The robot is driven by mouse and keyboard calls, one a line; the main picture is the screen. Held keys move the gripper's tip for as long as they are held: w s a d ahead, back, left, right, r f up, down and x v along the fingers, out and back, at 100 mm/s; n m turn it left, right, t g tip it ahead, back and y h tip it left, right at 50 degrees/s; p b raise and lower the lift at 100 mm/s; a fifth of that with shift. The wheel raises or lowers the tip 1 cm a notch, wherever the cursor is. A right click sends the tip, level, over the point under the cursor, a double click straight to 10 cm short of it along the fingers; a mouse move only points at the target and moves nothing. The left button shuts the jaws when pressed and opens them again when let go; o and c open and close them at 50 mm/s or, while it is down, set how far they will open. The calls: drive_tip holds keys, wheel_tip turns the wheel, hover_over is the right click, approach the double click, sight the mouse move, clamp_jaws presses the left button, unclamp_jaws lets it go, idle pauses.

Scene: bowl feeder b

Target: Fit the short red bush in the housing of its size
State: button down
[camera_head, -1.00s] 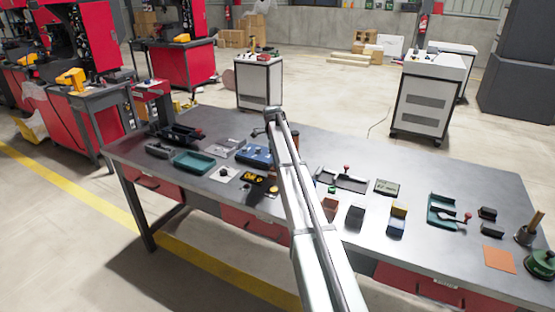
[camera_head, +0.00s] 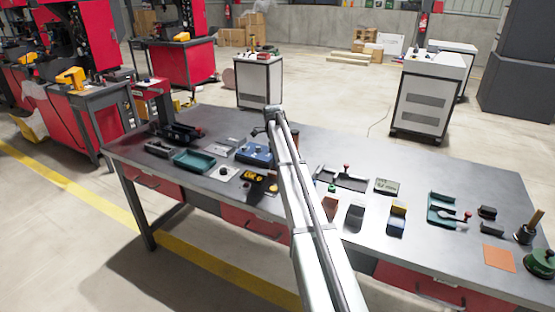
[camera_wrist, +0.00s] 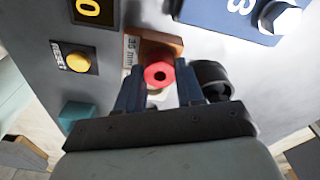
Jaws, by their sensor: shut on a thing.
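In the wrist view my gripper (camera_wrist: 160,92) is shut on the red bush (camera_wrist: 158,76), a short red ring with a dark hole, held between the two dark fingers. A brown block (camera_wrist: 168,43) with a pale label that seems to read 35 mm lies just beyond the bush. Whether the bush touches this block, I cannot tell. A black round part (camera_wrist: 212,78) stands right beside the right finger. In the head view the bush cannot be made out, and my arm covers part of the bench there.
A yellow button (camera_wrist: 78,62) on a dark plate is at the left in the wrist view. A blue block (camera_wrist: 235,15) with a pale bolt is at top right. In the head view, a teal tray (camera_head: 194,161) and several small fixtures crowd the grey bench (camera_head: 130,150).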

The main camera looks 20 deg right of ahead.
drive_tip(key=shift+f, duration=0.6)
drive_tip(key=c, duration=0.6)
unclamp_jaws()
drive_tip(key=shift+r, duration=0.1)
drive_tip(key=r, duration=0.9)
drive_tip(key=a+r, duration=0.1)
drive_tip(key=r, duration=0.3)
drive_tip(key=shift+w+a+r, duration=0.1)
drive_tip(key=shift+w+r, duration=0.15)
